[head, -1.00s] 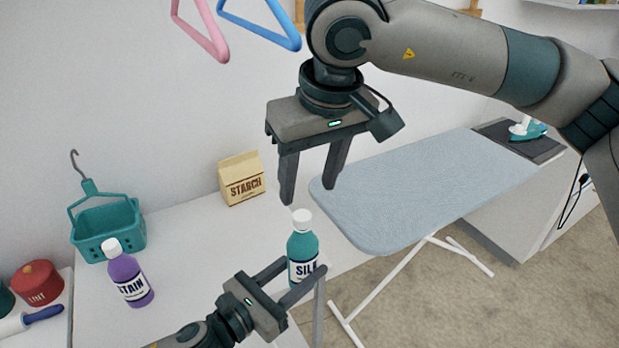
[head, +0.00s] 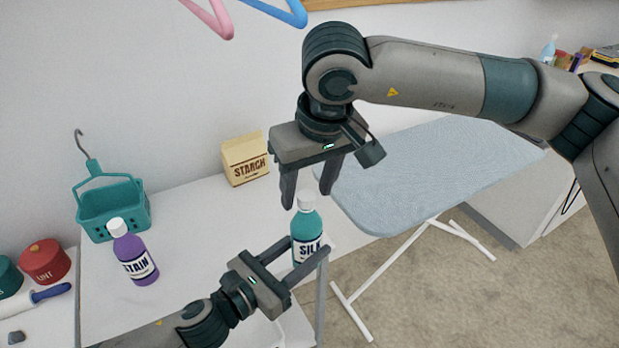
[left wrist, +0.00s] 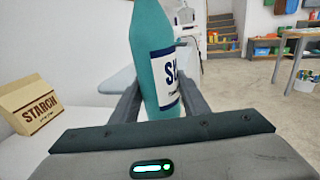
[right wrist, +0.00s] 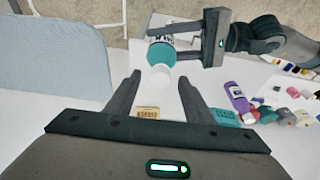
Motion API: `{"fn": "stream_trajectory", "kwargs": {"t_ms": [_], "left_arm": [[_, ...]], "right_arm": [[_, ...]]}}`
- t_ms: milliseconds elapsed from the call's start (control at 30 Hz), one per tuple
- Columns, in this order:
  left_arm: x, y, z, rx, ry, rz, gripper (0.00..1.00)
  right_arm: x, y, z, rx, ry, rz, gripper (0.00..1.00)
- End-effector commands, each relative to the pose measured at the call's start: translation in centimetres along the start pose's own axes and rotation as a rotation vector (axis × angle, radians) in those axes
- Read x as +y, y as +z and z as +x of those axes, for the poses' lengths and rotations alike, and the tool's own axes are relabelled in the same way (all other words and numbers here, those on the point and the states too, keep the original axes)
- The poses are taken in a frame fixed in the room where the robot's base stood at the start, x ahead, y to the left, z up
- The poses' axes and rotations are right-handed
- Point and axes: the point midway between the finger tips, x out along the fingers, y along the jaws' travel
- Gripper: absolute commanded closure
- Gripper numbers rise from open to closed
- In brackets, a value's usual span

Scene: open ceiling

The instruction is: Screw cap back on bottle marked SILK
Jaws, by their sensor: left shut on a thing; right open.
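The teal SILK bottle (head: 305,228) stands upright near the table's right edge in the head view, with a white cap (head: 306,199) on its top. My left gripper (head: 306,248) is shut on the bottle's body; the left wrist view shows the bottle (left wrist: 152,55) between its fingers. My right gripper (head: 306,198) is open, pointing down, with its fingertips on either side of the cap. In the right wrist view the cap (right wrist: 158,75) lies between the spread fingers, apart from both. How tightly the cap sits on the neck cannot be told.
A purple STAIN bottle (head: 136,258) and a teal basket (head: 112,215) stand to the left on the white table. A STARCH box (head: 246,160) stands behind. An ironing board (head: 400,185) is to the right. The tabletop between is clear.

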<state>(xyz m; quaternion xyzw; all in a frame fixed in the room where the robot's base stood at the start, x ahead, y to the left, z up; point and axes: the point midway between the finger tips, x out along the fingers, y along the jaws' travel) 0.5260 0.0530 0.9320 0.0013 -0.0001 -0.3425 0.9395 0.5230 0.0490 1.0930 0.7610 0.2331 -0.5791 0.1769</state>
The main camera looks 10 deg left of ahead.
Motion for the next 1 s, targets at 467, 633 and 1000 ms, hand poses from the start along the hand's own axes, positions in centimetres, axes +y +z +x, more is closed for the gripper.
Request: {"fn": "stream_trajectory", "kwargs": {"t_ms": [467, 633, 1000], "left_arm": [[0.00, 0.07, 0.01, -0.001, 0.000, 0.000, 1.00], [0.00, 0.07, 0.01, -0.001, 0.000, 0.000, 1.00], [0.01, 0.08, 0.00, -0.001, 0.000, 0.001, 1.00]], "right_arm": [[0.01, -0.01, 0.11, 0.000, 0.000, 0.000, 0.97], [0.03, -0.01, 0.10, 0.000, 0.001, 0.000, 1.00], [-0.16, -0.06, 0.13, -0.002, 0.074, 0.256, 1.00]]}}
